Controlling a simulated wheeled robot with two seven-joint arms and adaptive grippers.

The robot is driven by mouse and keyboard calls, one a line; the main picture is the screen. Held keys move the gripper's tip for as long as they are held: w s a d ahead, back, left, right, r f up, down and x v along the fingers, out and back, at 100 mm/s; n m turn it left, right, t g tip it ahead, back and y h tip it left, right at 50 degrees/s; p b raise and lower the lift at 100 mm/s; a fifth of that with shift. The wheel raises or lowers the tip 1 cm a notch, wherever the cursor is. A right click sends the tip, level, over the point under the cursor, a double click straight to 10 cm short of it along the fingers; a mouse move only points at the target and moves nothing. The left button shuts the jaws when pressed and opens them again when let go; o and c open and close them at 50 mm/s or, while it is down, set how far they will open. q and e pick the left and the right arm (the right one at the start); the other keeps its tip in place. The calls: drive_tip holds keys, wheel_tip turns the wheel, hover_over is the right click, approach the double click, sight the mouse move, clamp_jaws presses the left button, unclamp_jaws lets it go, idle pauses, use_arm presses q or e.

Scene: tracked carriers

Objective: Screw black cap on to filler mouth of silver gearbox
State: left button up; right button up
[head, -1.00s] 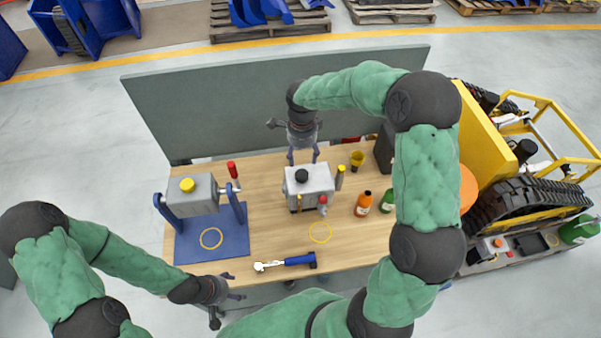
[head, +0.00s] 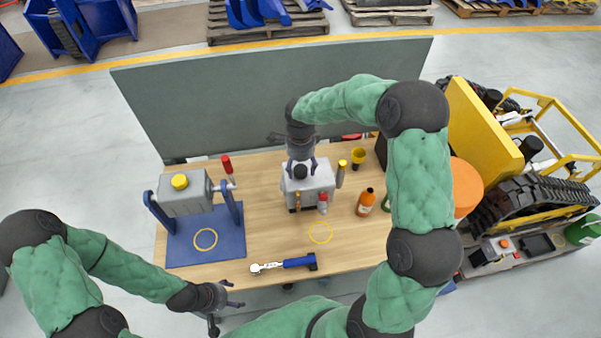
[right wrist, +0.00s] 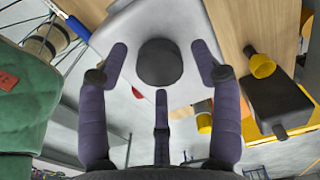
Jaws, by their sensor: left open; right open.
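The silver gearbox (head: 317,187) stands on the wooden workbench, with the round black cap (head: 300,171) on its top face. In the right wrist view the black cap (right wrist: 159,63) sits on the gearbox top (right wrist: 120,85). Whether it is seated on the filler mouth cannot be seen. My right gripper (head: 301,163) is above the gearbox, pointing down. Its open fingers (right wrist: 160,60) stand on either side of the cap, apart from it. My left gripper (head: 230,296) is open and empty by the bench's front left edge.
A grey box with a yellow cap (head: 180,181) hangs in a blue stand (head: 215,250) at the left. A blue-handled wrench (head: 285,264) lies near the front edge. An orange bottle (head: 366,202) and a yellow funnel (head: 358,156) stand right of the gearbox.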

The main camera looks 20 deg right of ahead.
drive_tip(key=c, duration=1)
drive_tip(key=m+b, duration=0.1)
drive_tip(key=b, duration=0.1)
drive_tip(key=m+b, duration=0.1)
drive_tip(key=m, duration=0.1)
drive_tip(key=shift+f+m+b, duration=0.2)
drive_tip(key=shift+m+b, duration=0.1)
drive_tip(key=shift+b, duration=0.05)
drive_tip(key=m+b, duration=0.2)
drive_tip(key=m, duration=0.2)
drive_tip(key=shift+b, duration=0.35)
drive_tip(key=shift+r+m, duration=0.2)
drive_tip(key=shift+m, duration=0.8)
drive_tip(key=o, duration=1)
drive_tip(key=shift+o, duration=0.2)
